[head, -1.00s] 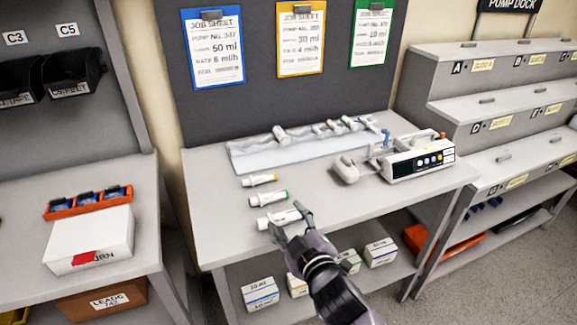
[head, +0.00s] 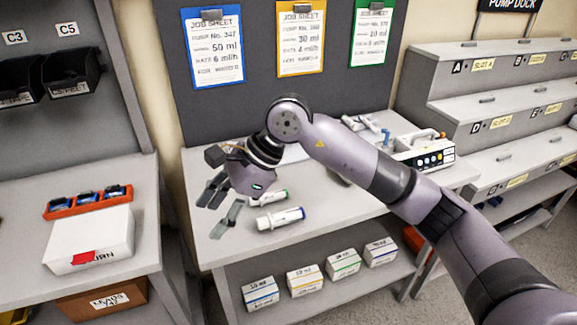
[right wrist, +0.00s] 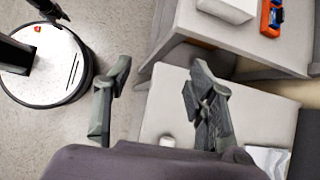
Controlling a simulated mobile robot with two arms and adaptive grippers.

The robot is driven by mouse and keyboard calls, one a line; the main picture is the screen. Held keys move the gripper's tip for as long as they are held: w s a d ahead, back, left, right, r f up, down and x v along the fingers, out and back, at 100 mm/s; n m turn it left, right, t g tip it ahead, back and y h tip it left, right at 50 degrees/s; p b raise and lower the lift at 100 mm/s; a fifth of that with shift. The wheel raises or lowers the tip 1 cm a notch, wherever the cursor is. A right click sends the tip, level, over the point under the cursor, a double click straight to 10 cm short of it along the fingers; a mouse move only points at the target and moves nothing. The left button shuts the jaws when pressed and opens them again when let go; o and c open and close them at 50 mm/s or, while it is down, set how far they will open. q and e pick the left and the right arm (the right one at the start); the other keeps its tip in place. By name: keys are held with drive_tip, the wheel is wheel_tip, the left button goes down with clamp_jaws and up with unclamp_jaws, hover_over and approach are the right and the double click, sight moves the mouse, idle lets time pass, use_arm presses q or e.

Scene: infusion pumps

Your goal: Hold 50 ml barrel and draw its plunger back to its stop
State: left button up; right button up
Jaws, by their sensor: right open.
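The largest syringe (head: 278,220), white with a blue end, lies near the front edge of the middle table; I take it for the 50 ml one. A green-marked syringe (head: 272,197) lies behind it. My right gripper (head: 211,214) is open and empty, above the table's left edge, left of the blue-ended syringe and apart from it. Its spread fingers (right wrist: 158,78) show in the right wrist view, with a small white round end (right wrist: 167,142) below, not clearly identifiable. The yellow-marked syringe is hidden by my right arm. My left gripper is out of view.
A pump (head: 425,155) stands at the table's right, partly behind my arm. My arm hides much of the white mat (right wrist: 268,160). Boxes (head: 305,279) sit on the shelf below. A white box (head: 88,240) and orange tray (head: 88,202) stand on the left table.

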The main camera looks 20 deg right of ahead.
drive_tip(key=w+d+h, duration=0.3)
drive_tip(key=d, duration=0.3)
drive_tip(key=t+h, duration=0.1)
drive_tip(key=h, duration=0.4)
approach(284, 214)
drive_tip(key=shift+m, duration=0.3)
drive_tip(key=f+p, duration=0.1)
drive_tip(key=f, duration=0.2)
drive_tip(key=w+f+p, duration=0.1)
drive_tip(key=f, duration=0.6)
drive_tip(key=shift+w+d+p, duration=0.1)
drive_tip(key=shift+w+p, duration=0.25)
drive_tip(key=shift+p, duration=0.05)
drive_tip(key=shift+c, duration=0.5)
drive_tip(key=c, duration=1.1)
drive_tip(key=o, duration=1.2)
